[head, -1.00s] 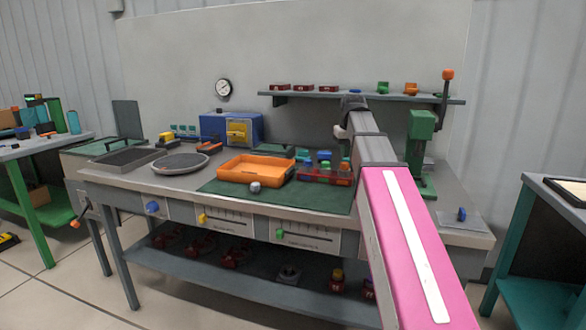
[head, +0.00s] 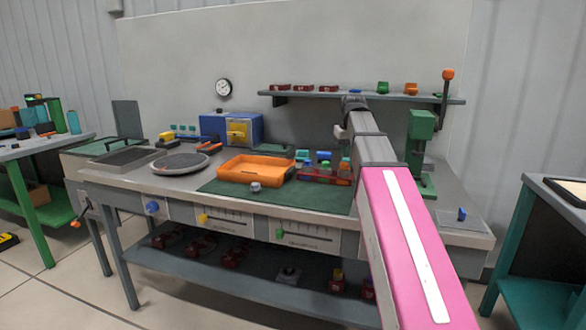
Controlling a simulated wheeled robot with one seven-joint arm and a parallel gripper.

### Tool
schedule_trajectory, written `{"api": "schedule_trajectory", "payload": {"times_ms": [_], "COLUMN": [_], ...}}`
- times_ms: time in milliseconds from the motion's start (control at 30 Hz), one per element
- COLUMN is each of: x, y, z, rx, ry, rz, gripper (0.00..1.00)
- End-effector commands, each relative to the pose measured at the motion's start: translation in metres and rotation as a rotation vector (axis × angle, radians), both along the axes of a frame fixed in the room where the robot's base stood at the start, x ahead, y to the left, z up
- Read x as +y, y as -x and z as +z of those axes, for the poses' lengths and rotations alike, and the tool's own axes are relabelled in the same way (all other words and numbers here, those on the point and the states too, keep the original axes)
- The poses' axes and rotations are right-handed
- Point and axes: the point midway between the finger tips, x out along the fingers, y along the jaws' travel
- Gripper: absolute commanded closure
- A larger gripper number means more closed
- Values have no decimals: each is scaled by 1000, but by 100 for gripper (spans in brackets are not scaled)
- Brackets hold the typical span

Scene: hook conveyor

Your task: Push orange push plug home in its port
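I cannot make out for certain which thing is the orange push plug or where its port is. A small orange piece (head: 411,89) sits on the wall shelf, right of a green one. My arm reaches from the lower right over the bench towards the back wall. The end of my arm (head: 350,112) shows small and dark in front of the shelf, with a pale part on its left. The fingers cannot be made out, nor whether they hold anything. My arm hides part of the bench behind it.
An orange tray (head: 230,178) stands on a green mat (head: 300,197). A red rack (head: 325,179) with coloured pieces is close left of my arm. A green press (head: 421,126) with an orange-knobbed lever stands right of it. A grey disc (head: 180,163) and blue box (head: 213,126) are further left.

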Motion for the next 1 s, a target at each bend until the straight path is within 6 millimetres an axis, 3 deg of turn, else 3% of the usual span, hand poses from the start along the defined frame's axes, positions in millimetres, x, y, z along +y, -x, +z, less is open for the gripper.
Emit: {"api": "schedule_trajectory", "payload": {"times_ms": [1000], "x": [0], "y": [0], "z": [-16], "rx": [1], "ry": [0], "rz": [0], "gripper": [100]}}
